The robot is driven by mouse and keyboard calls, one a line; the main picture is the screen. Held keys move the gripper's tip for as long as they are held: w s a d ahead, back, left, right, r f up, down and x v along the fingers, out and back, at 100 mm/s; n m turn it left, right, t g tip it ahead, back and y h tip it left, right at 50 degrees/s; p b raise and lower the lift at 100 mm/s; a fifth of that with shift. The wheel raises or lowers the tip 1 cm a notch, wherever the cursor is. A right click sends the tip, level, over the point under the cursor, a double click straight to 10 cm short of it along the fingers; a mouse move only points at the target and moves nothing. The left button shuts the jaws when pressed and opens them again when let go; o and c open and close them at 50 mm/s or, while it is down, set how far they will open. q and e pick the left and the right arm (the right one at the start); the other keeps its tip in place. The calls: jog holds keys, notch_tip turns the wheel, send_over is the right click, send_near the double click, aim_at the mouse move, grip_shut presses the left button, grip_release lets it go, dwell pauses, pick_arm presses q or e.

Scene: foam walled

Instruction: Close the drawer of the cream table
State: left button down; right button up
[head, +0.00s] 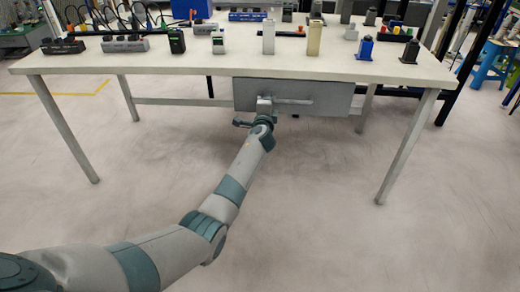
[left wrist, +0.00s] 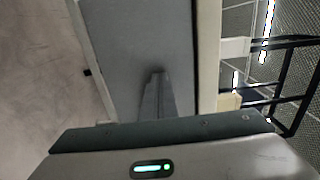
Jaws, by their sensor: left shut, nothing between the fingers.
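The cream table (head: 160,62) stands across the head view, with a grey drawer (head: 330,98) under its top, right of the middle. My left gripper (head: 264,102) is shut and empty at the left part of the drawer front, by the handle's left end. In the left wrist view the shut fingers (left wrist: 156,92) point at the grey drawer front (left wrist: 135,35) and look touching or very close. A narrow dark gap lies between drawer and tabletop edge (left wrist: 207,50). How far the drawer stands out is hard to tell. My right gripper is not in view.
Several small devices and blocks stand on the tabletop, among them a beige block (head: 314,40) and a blue one (head: 365,48). Table legs (head: 405,150) stand either side of the drawer. The floor (head: 310,210) in front is clear. A blue stool (head: 492,62) is at far right.

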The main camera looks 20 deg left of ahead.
pick_arm(q)
jog(key=shift+w+a+r, duration=0.1)
jog(key=shift+a+r, duration=0.05)
jog(key=shift+r, duration=0.4)
jog(key=f+p+v, duration=0.1)
jog(key=p+v, duration=0.2)
jog(key=v, duration=1.4)
jog(key=shift+s+d+p, duration=0.2)
jog(key=shift+s+p, duration=0.15)
jog(key=shift+p, duration=0.05)
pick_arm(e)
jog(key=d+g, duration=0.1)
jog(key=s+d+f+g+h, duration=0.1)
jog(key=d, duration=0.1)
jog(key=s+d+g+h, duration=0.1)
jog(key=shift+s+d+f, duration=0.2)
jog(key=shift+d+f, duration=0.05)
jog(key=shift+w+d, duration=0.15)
